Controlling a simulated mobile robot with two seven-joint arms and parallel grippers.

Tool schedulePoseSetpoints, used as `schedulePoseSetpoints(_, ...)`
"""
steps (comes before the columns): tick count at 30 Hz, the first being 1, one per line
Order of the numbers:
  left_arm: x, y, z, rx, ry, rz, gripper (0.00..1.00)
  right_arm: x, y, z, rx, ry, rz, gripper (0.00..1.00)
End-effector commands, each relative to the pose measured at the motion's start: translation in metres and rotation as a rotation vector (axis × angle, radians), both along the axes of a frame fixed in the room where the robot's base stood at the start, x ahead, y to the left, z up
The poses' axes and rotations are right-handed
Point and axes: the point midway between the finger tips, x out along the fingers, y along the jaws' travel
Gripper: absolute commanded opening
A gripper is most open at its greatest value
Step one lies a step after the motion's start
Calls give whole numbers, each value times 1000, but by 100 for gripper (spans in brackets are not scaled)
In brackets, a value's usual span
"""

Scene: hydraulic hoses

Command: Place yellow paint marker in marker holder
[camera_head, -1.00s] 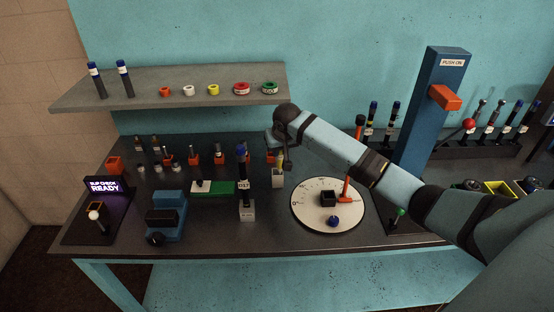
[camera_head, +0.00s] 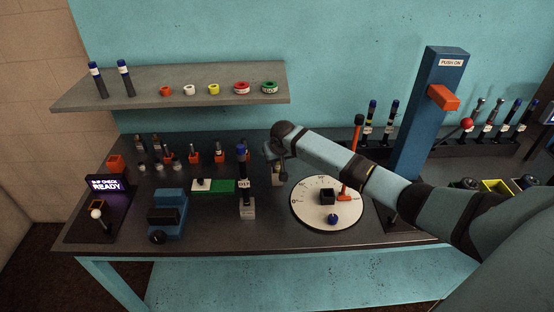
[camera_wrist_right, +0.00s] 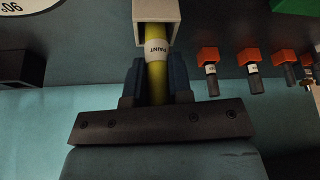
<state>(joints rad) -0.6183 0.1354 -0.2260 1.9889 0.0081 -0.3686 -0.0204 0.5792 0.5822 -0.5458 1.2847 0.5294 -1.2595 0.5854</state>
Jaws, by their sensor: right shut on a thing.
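The yellow paint marker (camera_wrist_right: 156,72) has a white band reading PAINT and stands between the dark fingers of my right gripper (camera_wrist_right: 157,88), which is shut on it. The marker holder (camera_wrist_right: 174,34) is a pale square box. The marker's far end reaches into its opening; how deep it sits is hidden. In the head view, my right gripper (camera_head: 277,154) is directly above the holder (camera_head: 278,180), and the marker is mostly hidden by the hand. My left gripper is not in view.
A round dial plate (camera_head: 313,218) lies to the right of the holder. A tall labelled hose stand (camera_head: 247,207) and a green-and-white block (camera_head: 221,188) stand to its left. Orange-capped fittings (camera_head: 194,157) line the back. A shelf (camera_head: 140,98) overhangs the rear.

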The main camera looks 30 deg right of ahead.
Motion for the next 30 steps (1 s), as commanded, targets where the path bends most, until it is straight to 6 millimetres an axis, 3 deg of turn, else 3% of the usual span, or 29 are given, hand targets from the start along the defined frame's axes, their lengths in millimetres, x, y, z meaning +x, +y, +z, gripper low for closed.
schedulePoseSetpoints(2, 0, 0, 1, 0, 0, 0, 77, 0, 0, -2, 0, 1, 0, 0)
schedulePoseSetpoints(3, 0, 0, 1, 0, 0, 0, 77, 0, 0, -3, 1, 0, 0, 22)
schedulePoseSetpoints(6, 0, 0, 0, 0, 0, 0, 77, 0, 0, -2, 0, 0, 0, 45)
schedulePoseSetpoints(17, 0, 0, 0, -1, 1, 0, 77, -1, 0, 2, 0, -1, 0, 45)
schedulePoseSetpoints(30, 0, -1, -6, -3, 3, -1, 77, -32, 10, 80, 1, -2, 1, 45)
